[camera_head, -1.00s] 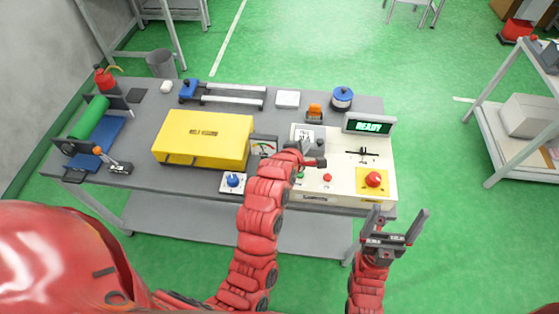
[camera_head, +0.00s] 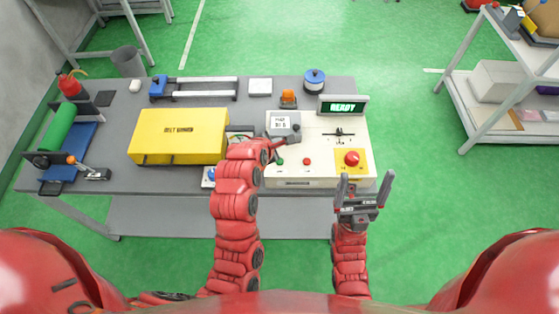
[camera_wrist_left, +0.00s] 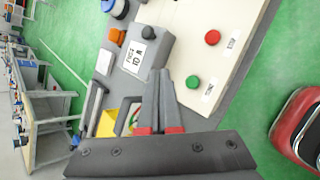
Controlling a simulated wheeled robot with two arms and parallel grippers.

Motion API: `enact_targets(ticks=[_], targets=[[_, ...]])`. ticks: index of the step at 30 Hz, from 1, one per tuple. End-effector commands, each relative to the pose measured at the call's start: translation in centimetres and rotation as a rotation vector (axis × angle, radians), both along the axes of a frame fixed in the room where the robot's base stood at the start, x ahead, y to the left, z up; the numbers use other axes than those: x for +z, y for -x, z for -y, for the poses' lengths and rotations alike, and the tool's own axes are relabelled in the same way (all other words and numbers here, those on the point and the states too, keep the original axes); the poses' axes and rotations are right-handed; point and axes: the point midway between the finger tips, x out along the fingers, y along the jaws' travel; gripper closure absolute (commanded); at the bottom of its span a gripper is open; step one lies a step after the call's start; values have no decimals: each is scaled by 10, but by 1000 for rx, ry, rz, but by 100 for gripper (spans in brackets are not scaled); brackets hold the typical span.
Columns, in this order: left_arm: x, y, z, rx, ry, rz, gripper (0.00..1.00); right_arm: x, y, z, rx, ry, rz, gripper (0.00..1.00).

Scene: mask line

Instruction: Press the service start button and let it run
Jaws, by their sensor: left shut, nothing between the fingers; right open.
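The white control panel (camera_head: 325,153) at the right end of the table has a small green button (camera_head: 279,161) near its front left, a small red button (camera_head: 307,161) and a green display (camera_head: 343,106) reading READY. Which button is the service start is not readable. My left gripper (camera_head: 288,141) is shut and empty, above the panel just behind the green button. In the left wrist view its closed fingers (camera_wrist_left: 167,100) point past the green button (camera_wrist_left: 193,82), which shows to their right, apart from them. My right gripper (camera_head: 363,187) is open and empty in front of the panel.
A red mushroom button (camera_head: 352,158) sits on a yellow plate at the panel's right. A grey box (camera_head: 283,122) with a label stands just behind my left gripper. A yellow cover (camera_head: 178,137) lies to the left. An orange beacon (camera_head: 288,98) stands at the back.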

Motion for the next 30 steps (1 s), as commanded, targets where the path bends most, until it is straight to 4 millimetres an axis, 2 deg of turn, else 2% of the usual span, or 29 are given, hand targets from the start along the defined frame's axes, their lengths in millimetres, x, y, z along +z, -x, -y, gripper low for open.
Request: enact_targets(ticks=[9,15,19,30], targets=[[-48,1,-1,-2,-4,-3,100,-26,0,0,0,0,0,11],[-70,1,-1,0,0,-4,100,-36,0,0,0,0,0,11],[-76,0,0,0,0,-2,100,-38,0,0,0,0,0,11],[-76,0,0,-1,-1,-1,100,-37,0,0,0,0,0,11]])
